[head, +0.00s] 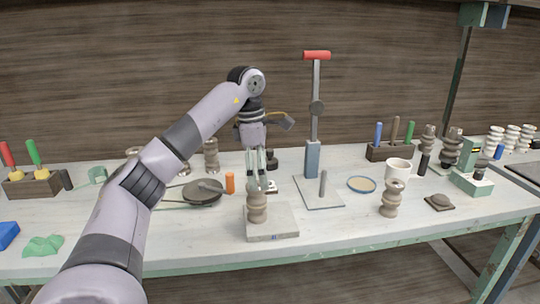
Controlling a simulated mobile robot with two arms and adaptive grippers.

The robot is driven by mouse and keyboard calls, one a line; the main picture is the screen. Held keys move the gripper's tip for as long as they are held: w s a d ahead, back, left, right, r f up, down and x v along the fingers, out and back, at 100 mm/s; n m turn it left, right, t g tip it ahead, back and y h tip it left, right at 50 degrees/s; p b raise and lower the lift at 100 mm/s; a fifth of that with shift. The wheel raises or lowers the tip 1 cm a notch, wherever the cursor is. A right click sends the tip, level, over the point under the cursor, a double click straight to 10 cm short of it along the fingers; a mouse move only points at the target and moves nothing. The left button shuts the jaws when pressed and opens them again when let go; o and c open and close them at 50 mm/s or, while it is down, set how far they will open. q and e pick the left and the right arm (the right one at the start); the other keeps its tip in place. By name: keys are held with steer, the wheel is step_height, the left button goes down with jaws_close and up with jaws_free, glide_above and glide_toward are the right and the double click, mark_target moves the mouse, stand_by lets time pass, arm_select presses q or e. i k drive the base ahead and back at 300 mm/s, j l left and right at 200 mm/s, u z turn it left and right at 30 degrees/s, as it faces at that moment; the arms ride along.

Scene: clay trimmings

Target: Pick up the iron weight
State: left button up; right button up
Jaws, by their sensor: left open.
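My left gripper (257,183) points straight down over the middle of the workbench, its fingers slightly apart with nothing seen between them. A small dark, knobbed object (272,161), which looks like the iron weight, stands just right of and apparently behind the fingers. The gripper partly hides that area, and I cannot tell whether it touches the object. My right gripper is not in view.
A lever press (313,150) with a red handle stands right of the gripper. An orange cylinder (229,183) and a round dark disc (203,193) lie to the left. The front right bench surface (340,235) is clear.

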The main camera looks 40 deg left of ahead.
mark_target(272, 162)
steer(key=i+j, duration=0.5)
steer(key=j, duration=0.15)
steer(key=i+j, duration=0.5)
steer(key=j, duration=0.15)
